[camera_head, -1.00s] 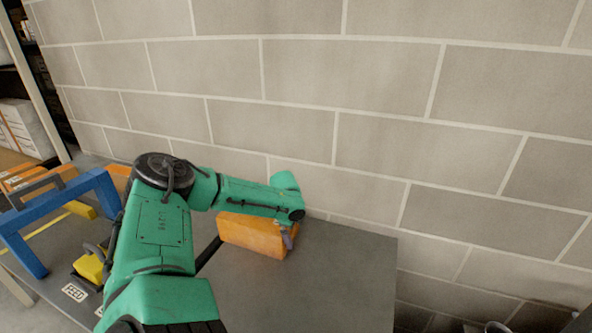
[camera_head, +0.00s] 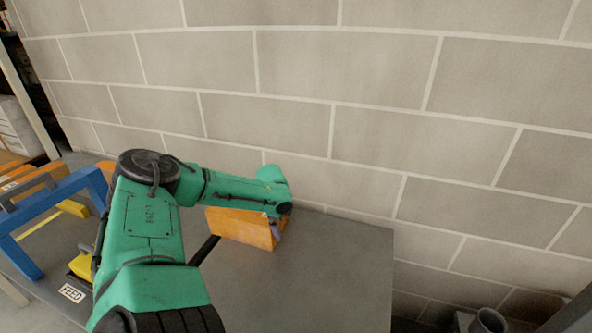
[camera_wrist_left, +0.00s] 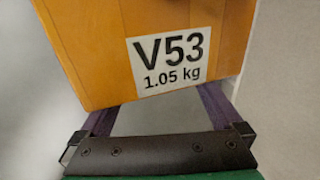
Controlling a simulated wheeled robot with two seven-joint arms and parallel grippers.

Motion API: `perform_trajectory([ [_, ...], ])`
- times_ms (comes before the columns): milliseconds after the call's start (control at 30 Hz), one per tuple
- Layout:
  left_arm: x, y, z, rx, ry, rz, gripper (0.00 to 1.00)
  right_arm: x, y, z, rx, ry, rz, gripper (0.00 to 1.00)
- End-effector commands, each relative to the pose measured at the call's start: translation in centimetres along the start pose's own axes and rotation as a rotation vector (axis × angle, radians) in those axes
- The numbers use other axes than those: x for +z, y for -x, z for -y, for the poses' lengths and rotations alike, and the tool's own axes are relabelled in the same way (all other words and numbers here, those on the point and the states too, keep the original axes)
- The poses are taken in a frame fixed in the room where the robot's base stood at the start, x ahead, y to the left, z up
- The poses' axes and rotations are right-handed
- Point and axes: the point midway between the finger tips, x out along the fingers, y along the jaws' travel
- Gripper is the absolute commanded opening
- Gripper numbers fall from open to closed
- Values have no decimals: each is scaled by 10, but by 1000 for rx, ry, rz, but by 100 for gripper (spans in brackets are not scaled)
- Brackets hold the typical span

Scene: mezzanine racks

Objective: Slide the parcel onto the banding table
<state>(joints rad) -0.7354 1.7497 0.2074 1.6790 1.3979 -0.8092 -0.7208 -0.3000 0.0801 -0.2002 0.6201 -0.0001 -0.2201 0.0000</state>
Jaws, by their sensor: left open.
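The parcel is an orange box (camera_head: 240,226) on a grey tabletop (camera_head: 320,270) beside the block wall. In the left wrist view the parcel (camera_wrist_left: 90,45) fills the top and carries a white label reading "V53 1.05 kg". My left gripper (camera_head: 277,230) is at the parcel's right end, fingers partly hidden behind it. In the wrist view its two purple fingers (camera_wrist_left: 158,118) are spread apart at the parcel's near end; I cannot tell whether they touch it. A blue frame (camera_head: 65,205) stands on the grey surface at left. My right gripper is not in view.
A "FEED" label (camera_head: 72,293) and yellow parts (camera_head: 82,265) lie near the blue frame. Several orange boxes (camera_head: 20,178) are behind it. The wall (camera_head: 300,170) closes off the back. The tabletop to the parcel's right is clear.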

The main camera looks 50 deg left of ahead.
Motion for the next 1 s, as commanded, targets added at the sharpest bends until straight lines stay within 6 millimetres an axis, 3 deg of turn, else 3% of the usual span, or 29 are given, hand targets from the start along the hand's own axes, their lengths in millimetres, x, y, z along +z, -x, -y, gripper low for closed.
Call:
perform_trajectory([
  [1000,13,0,0,1,1,2,100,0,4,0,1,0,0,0],
])
